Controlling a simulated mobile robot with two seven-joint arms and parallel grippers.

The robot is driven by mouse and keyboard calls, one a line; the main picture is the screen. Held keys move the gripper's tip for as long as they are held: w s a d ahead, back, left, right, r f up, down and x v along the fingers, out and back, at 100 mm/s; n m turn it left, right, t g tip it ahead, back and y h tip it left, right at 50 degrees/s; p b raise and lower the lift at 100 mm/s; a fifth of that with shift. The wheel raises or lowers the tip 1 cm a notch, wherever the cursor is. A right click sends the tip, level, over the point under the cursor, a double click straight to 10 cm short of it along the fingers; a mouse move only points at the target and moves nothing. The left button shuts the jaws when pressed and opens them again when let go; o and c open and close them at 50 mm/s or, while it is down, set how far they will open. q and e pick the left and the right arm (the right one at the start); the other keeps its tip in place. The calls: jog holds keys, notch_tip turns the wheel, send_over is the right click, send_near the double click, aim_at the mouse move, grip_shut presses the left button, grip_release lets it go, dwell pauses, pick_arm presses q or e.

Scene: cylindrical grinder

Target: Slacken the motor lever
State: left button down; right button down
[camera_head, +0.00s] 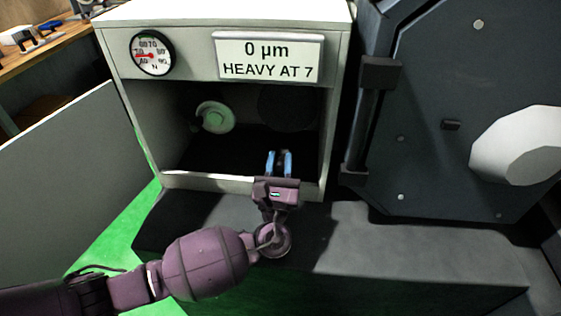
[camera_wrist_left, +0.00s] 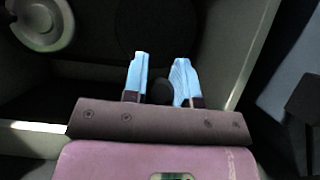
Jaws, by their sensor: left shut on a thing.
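My left gripper (camera_head: 279,162) reaches into the open front of the white cabinet (camera_head: 245,186). Its two blue fingers also show in the left wrist view (camera_wrist_left: 160,80). They are shut on a small dark rounded piece, which looks like the knob of the motor lever (camera_wrist_left: 161,91). The rest of the lever is lost in the dark interior and behind the gripper, so its angle cannot be told. My right gripper is not in view.
Inside the cabinet are a pale round wheel (camera_head: 214,117) on the left and a dark disc (camera_head: 288,107) further right. A gauge (camera_head: 152,53) and a sign (camera_head: 268,58) reading "0 µm HEAVY AT 7" are above. A dark machine panel (camera_head: 450,70) stands right.

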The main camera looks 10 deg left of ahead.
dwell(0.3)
pick_arm(q)
jog(key=c, duration=0.9)
grip_release()
jog(key=shift+s+f, duration=0.35)
jog(key=shift+s, duration=0.05)
jog(key=b+v, duration=0.1)
jog(key=v, duration=0.9)
jog(key=shift+r, duration=0.1)
